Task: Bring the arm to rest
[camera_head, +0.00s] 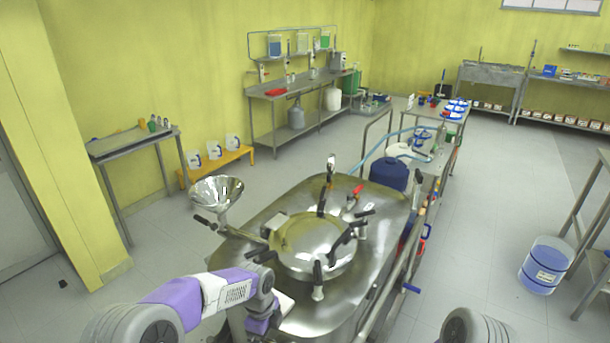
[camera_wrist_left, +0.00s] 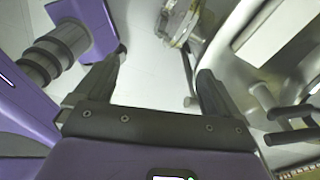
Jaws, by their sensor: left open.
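My left arm (camera_head: 215,295), purple and white, reaches in from the lower left in the head view. It is bent, with its wrist hanging down beside the near left edge of the steel reactor (camera_head: 383,203). In the left wrist view my left gripper (camera_wrist_left: 162,66) has its two dark fingers spread wide with nothing between them. The pale floor shows below the fingers. The fingers are hidden in the head view. Of my right arm only a grey rounded part shows at the bottom; its gripper is out of view.
The reactor's round lid (camera_head: 312,246) has several black-handled clamps. A steel funnel (camera_head: 217,190) stands at its left edge, just beyond my left arm. A side table (camera_head: 130,142) is by the left wall. A blue-and-white bucket (camera_head: 546,265) stands at right. Floor left of the reactor is open.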

